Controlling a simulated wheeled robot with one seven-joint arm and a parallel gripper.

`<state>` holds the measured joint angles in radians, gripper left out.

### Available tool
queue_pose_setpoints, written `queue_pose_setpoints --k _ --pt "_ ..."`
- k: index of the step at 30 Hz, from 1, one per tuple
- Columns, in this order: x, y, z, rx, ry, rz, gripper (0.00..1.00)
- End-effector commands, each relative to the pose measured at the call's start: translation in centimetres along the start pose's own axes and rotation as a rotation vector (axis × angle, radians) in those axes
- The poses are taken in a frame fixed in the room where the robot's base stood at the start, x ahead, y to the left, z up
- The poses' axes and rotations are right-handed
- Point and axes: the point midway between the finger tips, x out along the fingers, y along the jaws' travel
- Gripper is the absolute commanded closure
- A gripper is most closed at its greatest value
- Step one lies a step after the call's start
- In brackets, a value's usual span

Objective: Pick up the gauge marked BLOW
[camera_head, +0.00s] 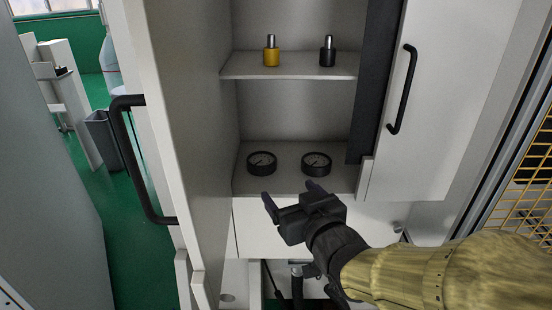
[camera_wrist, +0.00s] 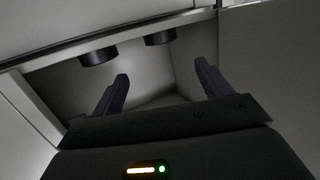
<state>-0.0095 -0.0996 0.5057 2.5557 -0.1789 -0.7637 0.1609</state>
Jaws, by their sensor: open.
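Two round black gauges with pale dials lie on the lower shelf of the open cabinet in the head view, a left gauge (camera_head: 262,163) and a right gauge (camera_head: 316,163). Their lettering is too small to read, so I cannot tell which is marked BLOW. My gripper (camera_head: 292,196) is open and empty, in front of the shelf edge and apart from both gauges. In the wrist view the spread fingers of my gripper (camera_wrist: 161,72) have nothing between them. Two short dark cylinders, probably the gauges, show beyond the fingers near the top, one left (camera_wrist: 98,57) and one right (camera_wrist: 160,38).
An open door (camera_head: 160,90) with a black handle bounds the left. A white panel (camera_head: 440,110) with another handle stands at right, beside yellow mesh (camera_head: 528,190).

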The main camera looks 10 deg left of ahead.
Motion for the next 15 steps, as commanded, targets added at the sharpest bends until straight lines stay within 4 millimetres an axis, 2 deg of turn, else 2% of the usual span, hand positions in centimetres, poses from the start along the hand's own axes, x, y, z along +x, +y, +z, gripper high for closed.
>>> queue_pose_setpoints --k 8,15 --pt "0.5 0.1 -0.1 0.001 -0.003 0.0 0.22" --pt "2.5 0.1 -0.1 0.003 -0.006 0.0 0.22"
